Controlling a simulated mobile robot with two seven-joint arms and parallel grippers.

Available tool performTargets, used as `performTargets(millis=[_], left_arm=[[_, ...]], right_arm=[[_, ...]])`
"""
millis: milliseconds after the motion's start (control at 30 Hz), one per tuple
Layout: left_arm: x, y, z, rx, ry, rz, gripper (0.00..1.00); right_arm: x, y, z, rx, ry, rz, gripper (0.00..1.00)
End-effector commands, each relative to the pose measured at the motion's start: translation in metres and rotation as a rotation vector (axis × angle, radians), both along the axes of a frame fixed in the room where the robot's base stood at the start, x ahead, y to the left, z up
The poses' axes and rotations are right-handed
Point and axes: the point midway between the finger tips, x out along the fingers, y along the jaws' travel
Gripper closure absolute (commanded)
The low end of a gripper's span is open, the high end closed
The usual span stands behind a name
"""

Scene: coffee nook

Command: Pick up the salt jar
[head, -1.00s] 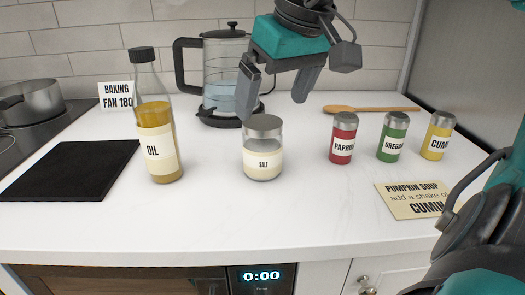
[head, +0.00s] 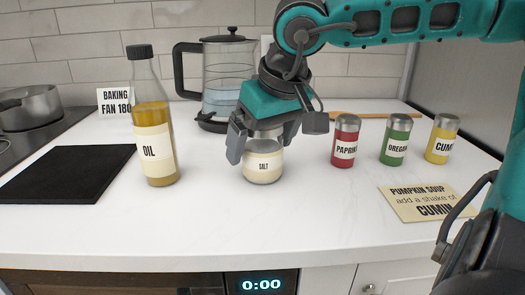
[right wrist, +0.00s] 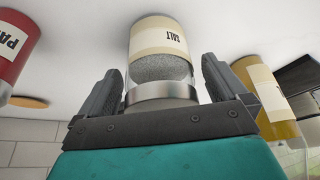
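The salt jar (head: 264,167) stands upright on the white counter, a clear jar with a cream SALT label and a metal lid. My right gripper (head: 262,150) has come down over it from above, with one finger on each side of the jar. In the right wrist view the salt jar (right wrist: 162,68) sits between the two fingers (right wrist: 160,80), with narrow gaps beside it, so the gripper looks open. The lid is mostly hidden by the gripper in the head view. My left gripper is not in view.
An oil bottle (head: 155,135) stands left of the jar. A kettle (head: 222,75) is behind. Paprika (head: 345,142), oregano (head: 396,140) and cumin (head: 442,140) jars stand to the right, near a note card (head: 420,202). The counter in front is clear.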

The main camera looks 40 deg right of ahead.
Motion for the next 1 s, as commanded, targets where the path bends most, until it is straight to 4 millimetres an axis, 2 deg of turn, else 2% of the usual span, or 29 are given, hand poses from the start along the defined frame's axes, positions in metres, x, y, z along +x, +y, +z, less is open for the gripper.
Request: performTargets(millis=[67, 700, 1000], left_arm=[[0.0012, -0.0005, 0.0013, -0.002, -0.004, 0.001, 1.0], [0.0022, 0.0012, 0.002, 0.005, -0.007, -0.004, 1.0], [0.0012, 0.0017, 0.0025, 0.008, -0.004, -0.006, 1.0]], right_arm=[[0.0, 0.0, 0.0003, 0.0, 0.0, 0.0, 0.08], [-0.0002, 0.0001, 0.0003, 0.0, 0.0, 0.0, 0.69], [0.0004, 0.0001, 0.0036, 0.0, -0.003, 0.0, 0.7]])
